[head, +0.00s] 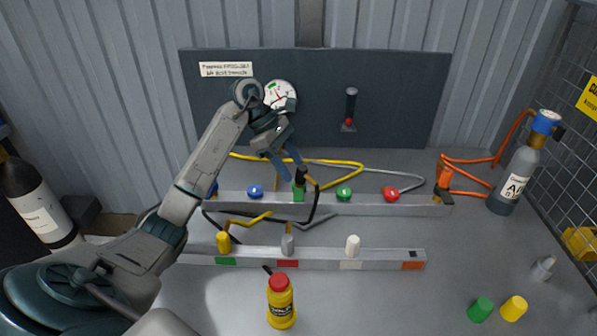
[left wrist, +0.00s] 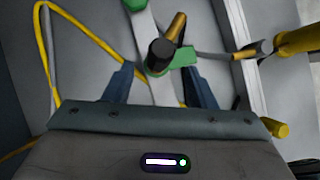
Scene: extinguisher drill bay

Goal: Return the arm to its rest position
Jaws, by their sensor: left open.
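My left arm reaches in from the left in the head view, stretched over the bench. Its left gripper (head: 288,168) is open and empty, pointing down just above the rear rail (head: 330,204). A black-topped fitting (head: 301,178) on a green base stands on that rail right by the fingertips. In the left wrist view the open gripper (left wrist: 160,88) has its two blue fingers on either side of the black-topped fitting (left wrist: 160,52). Whether the fingers touch it, I cannot tell. My right gripper is out of view.
A front rail (head: 330,259) holds yellow, grey and white plugs. A yellow bottle (head: 281,303) stands before it. Yellow, black and orange hoses run around the rails. A grey cylinder (head: 518,177) stands right, a dark one (head: 35,205) left. Loose caps (head: 480,310) lie front right.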

